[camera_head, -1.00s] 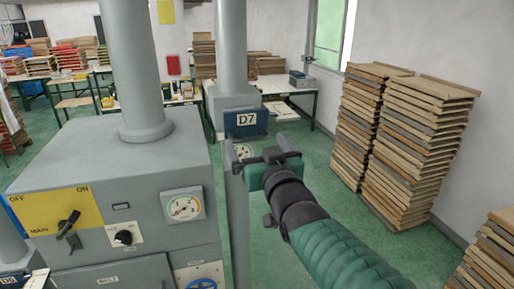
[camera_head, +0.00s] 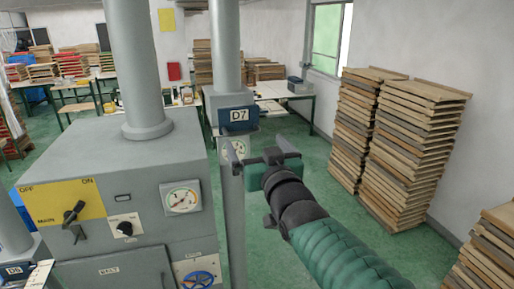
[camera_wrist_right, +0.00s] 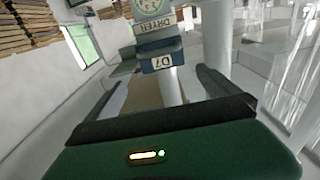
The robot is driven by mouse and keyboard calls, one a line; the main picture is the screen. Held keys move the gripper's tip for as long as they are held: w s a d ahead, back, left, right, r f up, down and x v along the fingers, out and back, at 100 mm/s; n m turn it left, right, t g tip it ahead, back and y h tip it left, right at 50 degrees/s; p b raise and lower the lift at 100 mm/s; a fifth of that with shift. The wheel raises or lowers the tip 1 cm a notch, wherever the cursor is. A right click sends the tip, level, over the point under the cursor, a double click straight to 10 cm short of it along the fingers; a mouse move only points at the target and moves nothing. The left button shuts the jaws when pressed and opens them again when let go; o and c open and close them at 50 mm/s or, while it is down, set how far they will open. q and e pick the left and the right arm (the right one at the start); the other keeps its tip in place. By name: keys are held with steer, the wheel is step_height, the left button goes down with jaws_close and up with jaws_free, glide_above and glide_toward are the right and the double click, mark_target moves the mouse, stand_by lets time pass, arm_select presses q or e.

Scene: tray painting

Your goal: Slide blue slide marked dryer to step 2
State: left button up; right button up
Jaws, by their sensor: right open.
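A blue slide with a white "D7" label (camera_head: 239,115) sits on a grey post in the middle of the head view. In the right wrist view the blue D7 piece (camera_wrist_right: 162,58) appears upside down, with a plate reading "DRYER" (camera_wrist_right: 157,32) and a round gauge beyond it. My right gripper (camera_head: 258,149) is open and empty, just below and in front of the D7 piece. In the wrist view its two dark fingers reach toward either side of the post and apart from the blue piece. My left gripper is out of view.
A grey machine (camera_head: 122,180) with a switch panel, a gauge (camera_head: 182,198) and a blue handwheel (camera_head: 199,280) stands at left. A blue piece with a label (camera_head: 17,271) is at the lower left. Stacked wooden trays (camera_head: 400,150) stand at right, with green floor between.

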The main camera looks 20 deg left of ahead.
steer(key=b+v, duration=0.7)
steer(key=v, duration=0.8)
steer(key=shift+s+f+b, duration=0.3)
steer(key=shift+f, duration=0.05)
steer(key=shift+w+a, duration=0.1)
steer(key=shift+a, duration=0.05)
